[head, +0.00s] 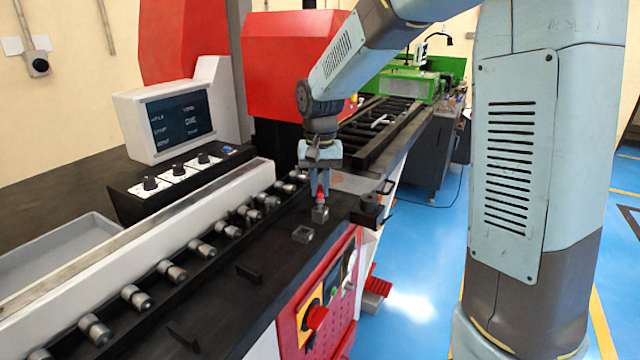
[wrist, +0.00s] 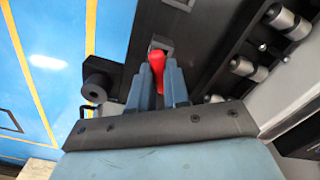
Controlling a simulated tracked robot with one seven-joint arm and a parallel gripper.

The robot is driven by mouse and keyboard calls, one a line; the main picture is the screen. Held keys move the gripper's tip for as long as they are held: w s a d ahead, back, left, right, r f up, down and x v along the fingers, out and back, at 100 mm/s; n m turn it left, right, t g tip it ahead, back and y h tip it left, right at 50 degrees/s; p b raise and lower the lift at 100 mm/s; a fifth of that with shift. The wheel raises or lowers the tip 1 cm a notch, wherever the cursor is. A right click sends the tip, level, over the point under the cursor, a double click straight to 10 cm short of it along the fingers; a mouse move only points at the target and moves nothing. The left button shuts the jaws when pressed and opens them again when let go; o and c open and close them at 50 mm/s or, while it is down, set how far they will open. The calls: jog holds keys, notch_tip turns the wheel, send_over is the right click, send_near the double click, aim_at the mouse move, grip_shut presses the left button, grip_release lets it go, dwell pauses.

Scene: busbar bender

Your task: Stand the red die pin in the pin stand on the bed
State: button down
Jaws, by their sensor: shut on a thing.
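The red die pin (head: 320,193) is upright between the fingers of my gripper (head: 320,180), which is shut on it above the dark bed (head: 262,285). In the wrist view the red pin (wrist: 157,61) shows between the two blue-grey fingers of my gripper (wrist: 160,80). A small grey block (head: 320,214) is directly below the pin; whether the pin is in it, touching it or just above it I cannot tell.
A row of grey rollers (head: 201,248) runs along the bed's left side. A black cylinder fitting (head: 368,205) sits at the bed's right edge. Low black brackets (head: 249,274) stand nearer. A control console (head: 175,117) is behind, left; a red machine head (head: 292,65) is beyond.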

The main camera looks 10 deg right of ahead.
aim_at(320, 189)
jog(key=shift+f, duration=0.95)
jog(key=c, duration=1)
grip_release()
notch_tip(320, 189, up, 14)
jog(key=shift+f, duration=0.15)
jog(key=s+d+t, duration=0.2)
jog(key=s+d, duration=0.3)
jog(key=s, duration=0.3)
jog(key=s+d+t, duration=0.1)
jog(key=s+d, duration=0.4)
jog(key=s, duration=0.3)
jog(key=s+d+n+t, duration=0.1)
jog(key=s+d+t, duration=0.1)
jog(key=s+d, duration=0.3)
jog(key=shift+s+f+t, duration=0.15)
jog(key=shift+s, duration=0.7)
jog(key=shift+s+f+t, duration=0.1)
jog(key=shift+s+t, duration=0.05)
jog(key=shift+s, duration=0.65)
